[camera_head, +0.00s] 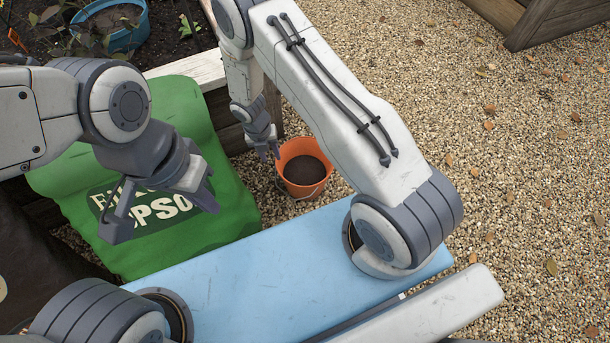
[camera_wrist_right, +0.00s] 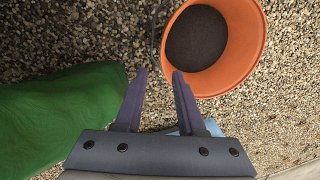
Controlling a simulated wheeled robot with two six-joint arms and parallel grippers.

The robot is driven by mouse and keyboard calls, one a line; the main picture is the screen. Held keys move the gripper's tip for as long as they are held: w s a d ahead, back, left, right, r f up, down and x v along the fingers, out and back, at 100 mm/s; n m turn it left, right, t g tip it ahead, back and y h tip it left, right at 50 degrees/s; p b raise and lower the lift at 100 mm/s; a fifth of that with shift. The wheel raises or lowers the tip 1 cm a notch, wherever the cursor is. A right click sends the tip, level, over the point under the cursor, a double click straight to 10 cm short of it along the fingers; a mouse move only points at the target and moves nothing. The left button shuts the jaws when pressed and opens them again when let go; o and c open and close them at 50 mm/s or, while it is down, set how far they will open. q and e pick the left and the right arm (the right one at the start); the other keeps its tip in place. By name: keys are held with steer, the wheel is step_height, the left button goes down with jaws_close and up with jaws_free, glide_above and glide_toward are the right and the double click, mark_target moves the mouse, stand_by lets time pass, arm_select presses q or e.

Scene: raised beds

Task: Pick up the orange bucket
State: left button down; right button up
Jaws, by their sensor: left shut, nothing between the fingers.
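The orange bucket (camera_head: 302,189) stands upright on the gravel, with dark soil inside and a thin wire handle hanging at its near side. My right gripper (camera_head: 268,152) is just left of the bucket's rim in the head view. In the right wrist view the bucket (camera_wrist_right: 247,58) is beyond the fingertips, up and to the right. The fingers of this right gripper (camera_wrist_right: 159,74) are apart, with only gravel seen between them. My left gripper (camera_head: 208,203) is shut and empty above the green sack, away from the bucket.
A green sack (camera_head: 180,110) with lettering lies left of the bucket; it also shows in the right wrist view (camera_wrist_right: 55,115). A wooden raised bed (camera_head: 195,68) with a blue pot (camera_head: 125,38) is at the upper left. Open gravel (camera_head: 500,130) lies to the right.

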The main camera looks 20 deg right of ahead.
steer(key=shift+n, duration=0.5)
steer(key=f+b, duration=0.1)
steer(key=f, duration=0.1)
steer(key=d+f+b, duration=0.1)
steer(key=f, duration=0.2)
steer(key=f+b, duration=0.1)
steer(key=f, duration=0.1)
steer(key=shift+s+d+f, duration=0.1)
steer(key=shift+d+f, duration=0.05)
steer(key=shift+f, duration=0.1)
steer(key=f+b, duration=0.3)
steer(key=d+f+b, duration=0.1)
steer(key=f+b, duration=0.1)
steer(key=shift+w+d+f, duration=0.1)
steer(key=shift+w, duration=0.3)
jaws_close()
